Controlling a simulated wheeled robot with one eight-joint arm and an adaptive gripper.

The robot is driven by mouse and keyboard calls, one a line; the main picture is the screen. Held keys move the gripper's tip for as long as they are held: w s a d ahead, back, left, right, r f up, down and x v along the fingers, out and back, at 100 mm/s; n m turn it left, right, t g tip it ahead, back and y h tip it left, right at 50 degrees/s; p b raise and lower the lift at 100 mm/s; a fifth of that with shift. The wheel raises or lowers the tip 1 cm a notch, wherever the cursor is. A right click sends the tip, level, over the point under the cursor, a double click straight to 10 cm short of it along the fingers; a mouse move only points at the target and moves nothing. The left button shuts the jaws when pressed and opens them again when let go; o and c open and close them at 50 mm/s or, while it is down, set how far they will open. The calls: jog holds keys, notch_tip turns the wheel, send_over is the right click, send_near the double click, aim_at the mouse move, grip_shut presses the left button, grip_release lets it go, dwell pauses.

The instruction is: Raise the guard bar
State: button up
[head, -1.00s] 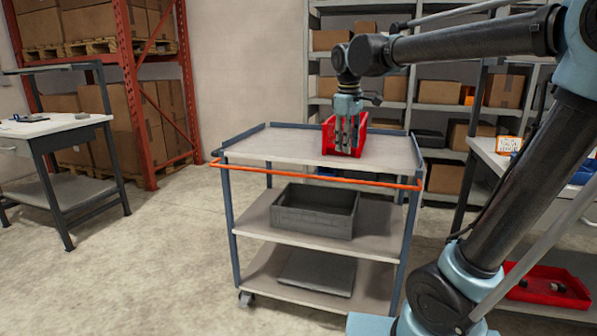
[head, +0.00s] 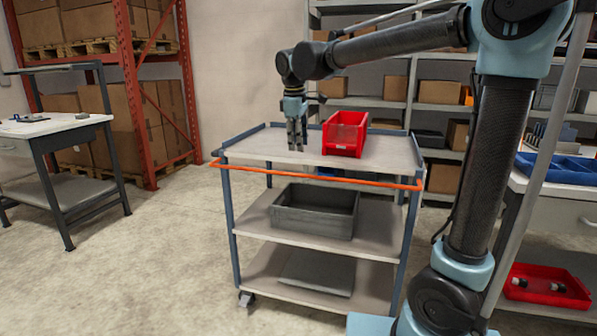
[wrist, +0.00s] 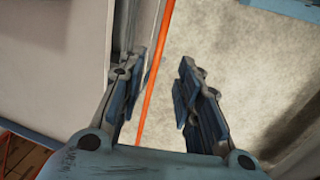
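The guard bar is the orange-red bar (head: 318,179) along the near side of the cart (head: 290,148), just below its top shelf. It also shows in the wrist view (wrist: 153,75), running up and down the picture near the left finger. My gripper (head: 296,146) is above the left part of the cart's top, pointing down. The bar does not appear to be held. Whether a finger touches it cannot be told.
A red bin (head: 345,134) stands on the cart's top shelf, right of my gripper. A grey crate (head: 316,210) sits on the middle shelf. A worktable (head: 40,125) is at the left, with open floor (head: 165,240) between. A shelf unit stands behind the cart.

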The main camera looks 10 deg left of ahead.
jog(key=f, duration=0.3)
jog(key=w+f, duration=0.1)
jog(key=f, duration=0.3)
jog(key=w+f, duration=0.1)
jog(key=f, duration=0.3)
jog(key=shift+w+d, duration=0.1)
jog(key=shift+w, duration=0.05)
